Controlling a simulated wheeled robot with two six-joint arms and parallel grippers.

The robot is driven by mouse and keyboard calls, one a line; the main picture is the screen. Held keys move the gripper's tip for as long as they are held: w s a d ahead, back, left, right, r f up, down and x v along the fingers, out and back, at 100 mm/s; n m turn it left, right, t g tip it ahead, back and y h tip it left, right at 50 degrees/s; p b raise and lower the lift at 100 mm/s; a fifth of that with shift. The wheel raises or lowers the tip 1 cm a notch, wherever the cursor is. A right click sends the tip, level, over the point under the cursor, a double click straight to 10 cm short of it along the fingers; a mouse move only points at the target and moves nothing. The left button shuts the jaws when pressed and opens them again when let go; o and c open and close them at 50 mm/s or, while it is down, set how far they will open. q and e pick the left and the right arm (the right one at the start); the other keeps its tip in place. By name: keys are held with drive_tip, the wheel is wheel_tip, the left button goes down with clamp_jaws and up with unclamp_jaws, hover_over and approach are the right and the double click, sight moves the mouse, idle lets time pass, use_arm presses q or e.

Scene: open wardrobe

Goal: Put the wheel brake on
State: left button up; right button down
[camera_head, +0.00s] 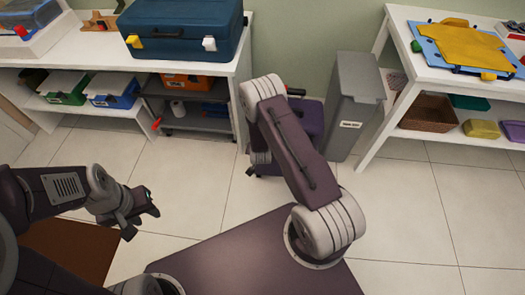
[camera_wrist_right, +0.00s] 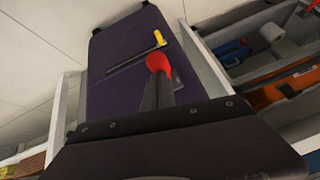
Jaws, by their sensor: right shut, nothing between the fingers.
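A purple wheeled item (camera_head: 311,117) stands on the floor between the left shelf and the grey bin, partly hidden by my right arm. In the right wrist view a broad purple panel (camera_wrist_right: 112,82) fills the middle. A red knob (camera_wrist_right: 158,62) shows just beyond the tips of my right gripper (camera_wrist_right: 157,84), which is shut and empty. I cannot tell whether they touch. A dark bar with a yellow end (camera_wrist_right: 159,38) lies across the panel. My left gripper (camera_head: 147,206) hangs over the floor at left, away from the purple item.
A grey bin (camera_head: 353,92) stands right of the purple item. A grey cart (camera_head: 196,122) sits under the left shelf, with a red-tipped part at its left. A white table (camera_head: 397,33) with a lower shelf is at right. Tiled floor is clear in front.

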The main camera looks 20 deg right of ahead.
drive_tip(key=shift+s+a+f, duration=0.35)
drive_tip(key=shift+s+f, duration=0.3)
drive_tip(key=shift+s, duration=0.05)
drive_tip(key=w+r+p+v, duration=0.1)
drive_tip(key=p+v, duration=0.2)
drive_tip(key=v, duration=0.6)
drive_tip(key=shift+d, duration=0.25)
drive_tip(key=shift+w+d+r, duration=0.1)
drive_tip(key=shift+w+r, duration=0.1)
